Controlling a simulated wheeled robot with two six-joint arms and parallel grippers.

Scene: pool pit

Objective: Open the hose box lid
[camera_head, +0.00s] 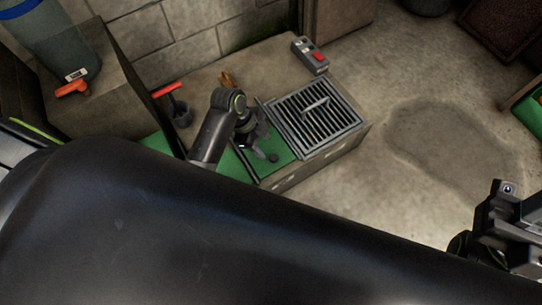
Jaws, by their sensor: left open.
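I cannot tell for sure which thing is the hose box lid. A low tan block has a grey slatted grate (315,116) with a raised bar handle lying flat on its top. Beside the grate is a green panel (283,161) in the block's top, partly hidden by my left arm. My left gripper (263,153) is open and empty, pointing down over the green panel, left of the grate. I cannot tell whether its fingers touch the panel. Part of my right gripper (505,235) shows at the lower right edge, over the floor; its fingers are not clear.
A grey box with a red switch (318,57) stands behind the grate. A red T-handle (168,90) and an orange valve handle (72,89) are at left. A green-sided box (532,112) is cut off at right. Concrete floor with a damp patch (455,145) is clear.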

